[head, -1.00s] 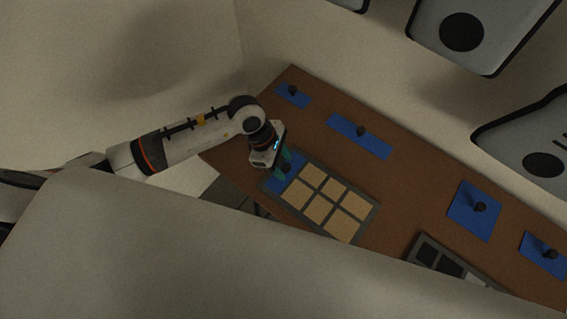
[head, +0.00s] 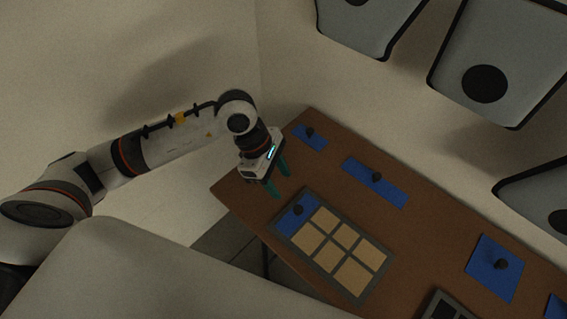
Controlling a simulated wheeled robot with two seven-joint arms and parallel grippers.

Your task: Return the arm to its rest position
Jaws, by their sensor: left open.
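My left arm (head: 170,145) comes in from the left, bent at the elbow, with its hand pointing down over the table's left end. My left gripper (head: 279,189) is open, with two teal fingers apart and nothing between them. It is above and to the left of a grey-framed tray (head: 333,288). In that tray a blue piece with a dark knob (head: 298,209) lies at the upper left, apart from the fingers, beside several tan squares. My right arm and gripper do not show.
The brown table (head: 400,235) holds more blue knobbed pieces: a small one (head: 311,140), a long one (head: 362,175) and a large one (head: 488,272). A second dark tray (head: 430,308) is cut off at the bottom. Grey panels (head: 400,30) are on the wall behind.

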